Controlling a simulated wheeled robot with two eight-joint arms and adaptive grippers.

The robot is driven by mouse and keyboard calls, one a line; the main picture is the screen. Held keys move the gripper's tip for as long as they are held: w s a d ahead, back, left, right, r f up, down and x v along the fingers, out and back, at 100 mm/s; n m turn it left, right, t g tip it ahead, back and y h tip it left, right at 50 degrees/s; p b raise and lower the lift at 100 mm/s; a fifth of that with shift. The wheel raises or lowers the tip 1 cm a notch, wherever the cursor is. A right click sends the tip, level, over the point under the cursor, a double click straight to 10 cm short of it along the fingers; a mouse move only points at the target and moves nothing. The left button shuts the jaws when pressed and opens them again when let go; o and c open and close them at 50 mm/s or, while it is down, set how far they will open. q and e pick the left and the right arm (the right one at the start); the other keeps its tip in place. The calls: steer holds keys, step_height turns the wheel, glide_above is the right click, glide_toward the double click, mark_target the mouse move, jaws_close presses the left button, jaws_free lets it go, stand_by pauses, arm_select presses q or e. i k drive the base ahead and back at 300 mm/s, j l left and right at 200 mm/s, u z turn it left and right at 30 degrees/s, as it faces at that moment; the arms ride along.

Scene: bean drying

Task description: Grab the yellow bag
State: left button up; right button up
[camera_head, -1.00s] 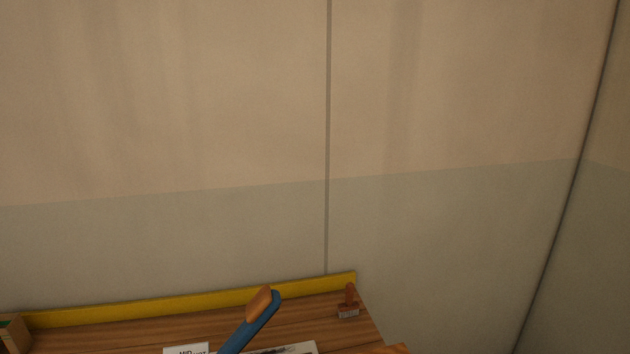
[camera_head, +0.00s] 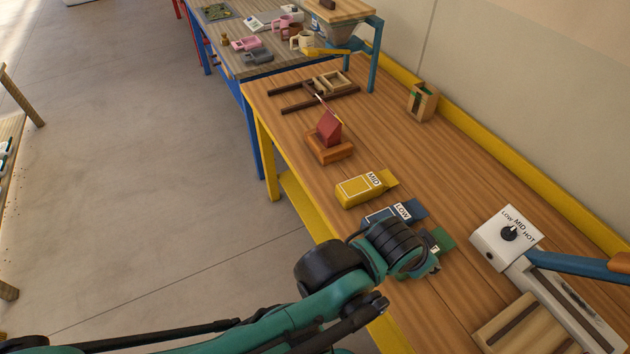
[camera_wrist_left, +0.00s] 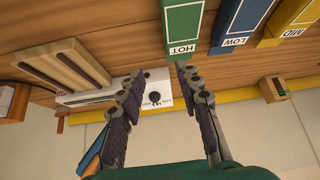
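The yellow bag (camera_head: 356,191), labelled MID, lies on the wooden table in the head view. In the left wrist view the yellow bag (camera_wrist_left: 286,22) is cut off by the top right edge. A blue bag (camera_head: 383,216) labelled LOW and a green bag (camera_head: 442,241) labelled HOT lie nearer. My left arm partly hides the green bag in the head view. My left gripper (camera_wrist_left: 160,76) is open and empty, its fingers apart near the green bag (camera_wrist_left: 184,30) in the wrist view. The blue bag (camera_wrist_left: 238,22) is to the right there. My right gripper is not in view.
A white machine (camera_head: 506,239) with a LOW-MID-HOT dial and a blue lever stands to the right. A red block on a wooden base (camera_head: 330,150) is beyond the yellow bag. A small wooden box (camera_head: 422,102) sits near the yellow back rail (camera_head: 500,150). The table between them is clear.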

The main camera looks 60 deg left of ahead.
mark_target(354, 192)
steer(key=j+u, duration=0.15)
steer(key=u, duration=0.3)
steer(key=j+u, duration=0.15)
steer(key=u, duration=0.3)
steer(key=j+u, duration=0.1)
steer(key=u, duration=0.35)
steer(key=j+z, duration=0.1)
steer(key=z, duration=1.45)
steer(key=k+j+z, duration=0.2)
steer(key=j, duration=0.3)
steer(key=k+j+z, duration=0.2)
steer(key=k+j, duration=0.25)
